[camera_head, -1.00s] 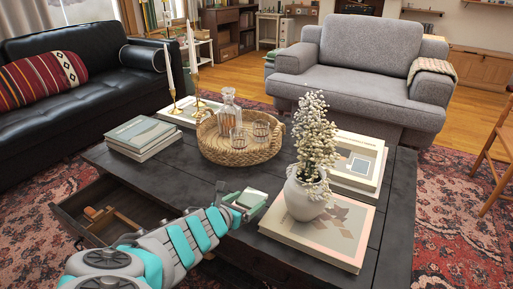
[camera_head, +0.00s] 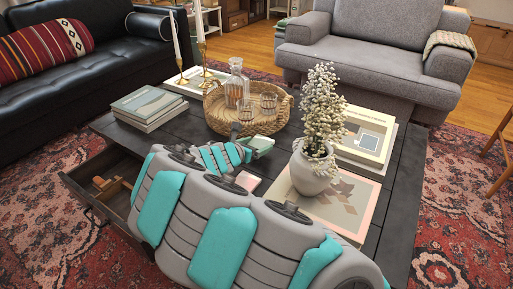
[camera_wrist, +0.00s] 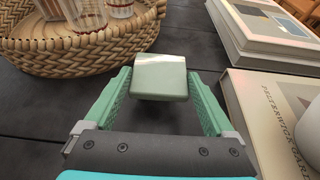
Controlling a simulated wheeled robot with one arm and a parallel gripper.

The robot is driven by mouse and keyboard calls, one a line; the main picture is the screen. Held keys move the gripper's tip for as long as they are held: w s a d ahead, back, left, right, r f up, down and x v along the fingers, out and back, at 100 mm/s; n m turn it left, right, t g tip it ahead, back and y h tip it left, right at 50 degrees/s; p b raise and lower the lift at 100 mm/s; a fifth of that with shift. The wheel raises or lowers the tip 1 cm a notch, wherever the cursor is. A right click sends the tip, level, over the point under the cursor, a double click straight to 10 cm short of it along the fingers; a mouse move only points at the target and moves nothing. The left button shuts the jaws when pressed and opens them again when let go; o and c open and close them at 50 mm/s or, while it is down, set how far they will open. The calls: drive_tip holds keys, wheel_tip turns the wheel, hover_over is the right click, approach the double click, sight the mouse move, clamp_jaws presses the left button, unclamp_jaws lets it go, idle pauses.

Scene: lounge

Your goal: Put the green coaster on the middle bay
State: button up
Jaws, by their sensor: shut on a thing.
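The green coaster (camera_wrist: 160,77) is a pale green, thick square held between the fingertips of my gripper (camera_wrist: 161,88) in the wrist view. In the head view my gripper (camera_head: 257,145) is over the dark coffee table, just in front of the woven basket, and the coaster (camera_head: 263,142) is small there. The fingers are shut on the coaster's two sides. It looks held above the tabletop, but the gap is hard to judge. An open drawer (camera_head: 88,172) at the table's left is partly hidden by my arm.
The woven basket (camera_head: 213,113) holds a decanter and glasses. A white vase (camera_head: 313,175) of flowers stands on a book (camera_head: 356,196) to the right. Another small square thing (camera_head: 248,181) lies by my forearm. Book stacks (camera_head: 150,108) and candlesticks (camera_head: 202,50) take up the far side.

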sight(257, 148)
drive_tip(key=shift+w+d, duration=0.15)
drive_tip(key=shift+w, duration=1.2)
drive_tip(key=shift+f, duration=1.85)
drive_tip(key=o, duration=1.2)
drive_tip(key=shift+f, duration=0.1)
drive_tip(key=shift+o, duration=0.2)
